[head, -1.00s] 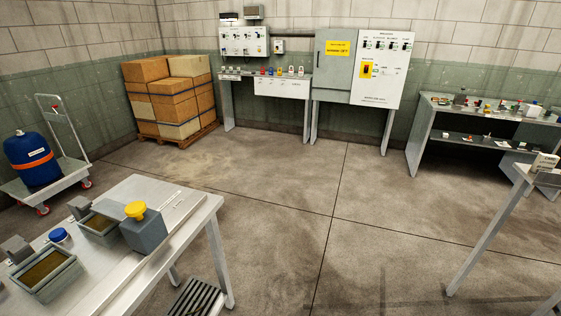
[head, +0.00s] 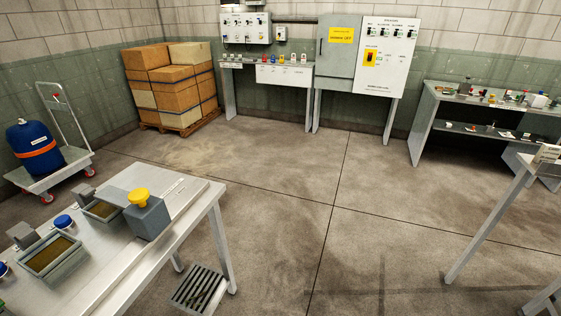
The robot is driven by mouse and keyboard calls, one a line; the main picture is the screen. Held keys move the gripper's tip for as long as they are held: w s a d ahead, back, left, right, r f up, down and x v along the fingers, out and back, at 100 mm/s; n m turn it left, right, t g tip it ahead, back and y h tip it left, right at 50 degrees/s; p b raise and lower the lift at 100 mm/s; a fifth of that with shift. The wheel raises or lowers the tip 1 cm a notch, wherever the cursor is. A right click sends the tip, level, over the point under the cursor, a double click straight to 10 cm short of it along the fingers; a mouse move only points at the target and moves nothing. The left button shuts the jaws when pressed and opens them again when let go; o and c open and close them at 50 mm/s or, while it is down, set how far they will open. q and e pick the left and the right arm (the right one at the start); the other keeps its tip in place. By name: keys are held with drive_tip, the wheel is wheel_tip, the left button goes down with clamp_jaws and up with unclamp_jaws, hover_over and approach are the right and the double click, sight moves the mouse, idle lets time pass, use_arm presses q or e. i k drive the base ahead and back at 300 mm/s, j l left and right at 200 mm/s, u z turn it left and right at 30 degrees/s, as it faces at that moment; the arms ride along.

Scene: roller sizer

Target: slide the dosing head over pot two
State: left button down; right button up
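A grey block with a yellow knob, which looks like the dosing head (head: 149,220), sits on the light metal table at the lower left. Two grey rectangular pots with brownish contents stand to its left: one pot (head: 103,211) is right beside the block, the other pot (head: 52,259) is nearer the front. No marking shows which is pot two. The block does not appear to cover either pot's opening. Neither of my grippers is in view.
The table (head: 130,262) has blue knobs (head: 64,221) near the pots. A slatted grate (head: 199,288) lies low beside it. A trolley with a blue drum (head: 37,147), stacked boxes (head: 170,85), a cabinet (head: 355,60) and shelves (head: 480,120) stand around. The middle floor is clear.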

sight(148, 222)
drive_tip(key=u, duration=1)
